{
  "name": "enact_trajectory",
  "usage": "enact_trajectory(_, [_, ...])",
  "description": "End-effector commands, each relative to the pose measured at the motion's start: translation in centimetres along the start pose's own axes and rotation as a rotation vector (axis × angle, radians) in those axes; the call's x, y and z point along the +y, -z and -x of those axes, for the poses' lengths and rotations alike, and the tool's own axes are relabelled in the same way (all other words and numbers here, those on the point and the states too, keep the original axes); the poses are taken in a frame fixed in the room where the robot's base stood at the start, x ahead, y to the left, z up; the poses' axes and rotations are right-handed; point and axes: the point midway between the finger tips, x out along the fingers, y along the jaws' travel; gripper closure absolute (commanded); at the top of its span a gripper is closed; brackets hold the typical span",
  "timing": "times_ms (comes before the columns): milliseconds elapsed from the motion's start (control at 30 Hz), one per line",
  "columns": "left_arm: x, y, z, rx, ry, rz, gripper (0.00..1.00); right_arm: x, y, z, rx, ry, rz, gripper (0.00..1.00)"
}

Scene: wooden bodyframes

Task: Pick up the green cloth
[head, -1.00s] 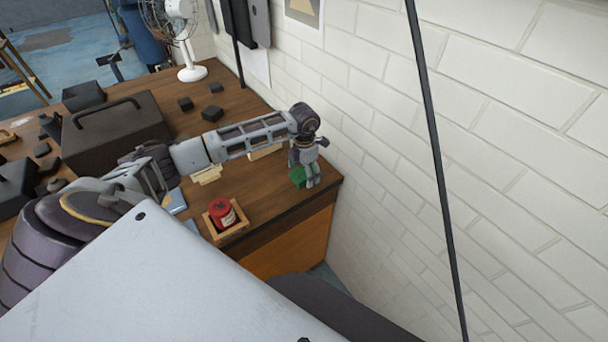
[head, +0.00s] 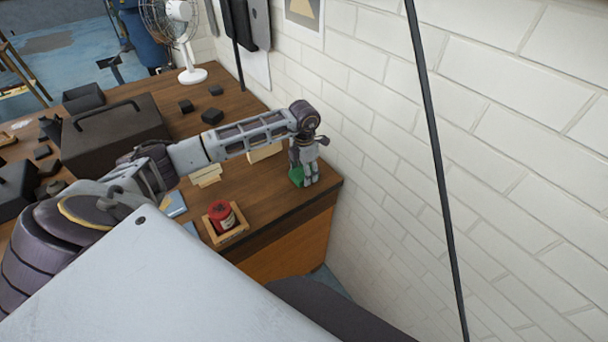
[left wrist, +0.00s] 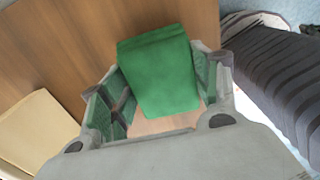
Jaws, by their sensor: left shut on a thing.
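The green cloth (left wrist: 162,72) is a folded bright green piece between the two fingers of my left gripper (left wrist: 160,105) in the left wrist view. My left gripper is shut on it. In the head view the left gripper (head: 305,178) points down at the right end of the wooden desk, close to the white brick wall. The cloth (head: 296,176) shows there as a green patch beside the fingers, partly hidden by them. I cannot tell whether the cloth touches the desk. My right gripper is not in view.
A red can (head: 221,213) stands in a small wooden tray (head: 238,236) near the desk's front edge. A dark toolbox (head: 115,128) and a white fan (head: 180,30) stand further left and back. The brick wall (head: 400,150) is close on the right.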

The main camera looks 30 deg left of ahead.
Motion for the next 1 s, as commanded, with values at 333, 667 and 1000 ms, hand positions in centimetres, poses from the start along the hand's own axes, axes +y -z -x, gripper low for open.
enact_trajectory(333, [0.1,-0.1,4.9,-0.003,-0.002,0.000,0.62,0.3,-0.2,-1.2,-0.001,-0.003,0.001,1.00])
enact_trajectory(667, [0.0,0.0,8.1,-0.001,-0.001,0.000,0.62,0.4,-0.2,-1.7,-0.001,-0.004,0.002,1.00])
enact_trajectory(1000, [0.0,0.0,8.5,0.001,0.000,0.000,0.62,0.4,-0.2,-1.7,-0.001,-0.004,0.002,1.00])
